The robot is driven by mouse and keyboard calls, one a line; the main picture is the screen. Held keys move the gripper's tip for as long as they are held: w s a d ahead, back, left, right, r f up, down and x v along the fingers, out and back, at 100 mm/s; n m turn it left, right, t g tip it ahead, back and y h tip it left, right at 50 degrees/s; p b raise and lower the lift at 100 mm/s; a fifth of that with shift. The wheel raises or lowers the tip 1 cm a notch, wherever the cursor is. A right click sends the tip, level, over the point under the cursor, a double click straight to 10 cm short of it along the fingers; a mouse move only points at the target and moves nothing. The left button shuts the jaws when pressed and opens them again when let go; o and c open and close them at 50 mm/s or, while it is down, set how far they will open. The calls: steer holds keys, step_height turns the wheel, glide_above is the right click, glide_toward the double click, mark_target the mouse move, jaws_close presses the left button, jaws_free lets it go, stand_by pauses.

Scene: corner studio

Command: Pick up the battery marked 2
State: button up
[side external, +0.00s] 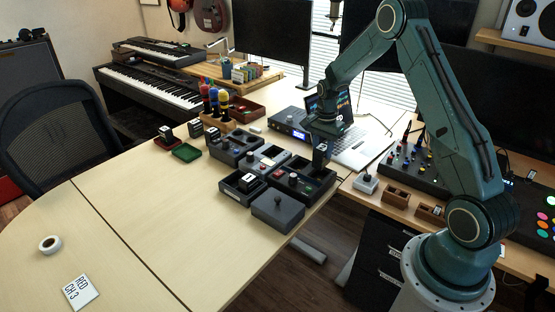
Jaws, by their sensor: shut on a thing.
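My gripper (322,143) is shut on a dark block-shaped battery (320,161) with a small white label. It holds the battery upright above the right side of the dark grey modules. The figure on its label is too small to read for sure. Another dark battery (247,182), its label looking like a 1, sits in an open black tray (232,192) at the front left of the modules. Further dark blocks with white labels stand at the left, one by a red tray (166,133) and one by the green tray (195,129).
A grey lidded box (277,208) stands at the table's front edge, close to the modules. The green tray (186,152), a rack of coloured bottles (214,105) and a laptop (355,148) surround the area. The left tabletop is mostly clear, with a tape roll (49,245) and a card (81,293).

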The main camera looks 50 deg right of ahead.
mark_target(322, 147)
step_height(322, 147, up, 14)
stand_by(0.4)
steer(key=shift+f, duration=0.15)
stand_by(0.3)
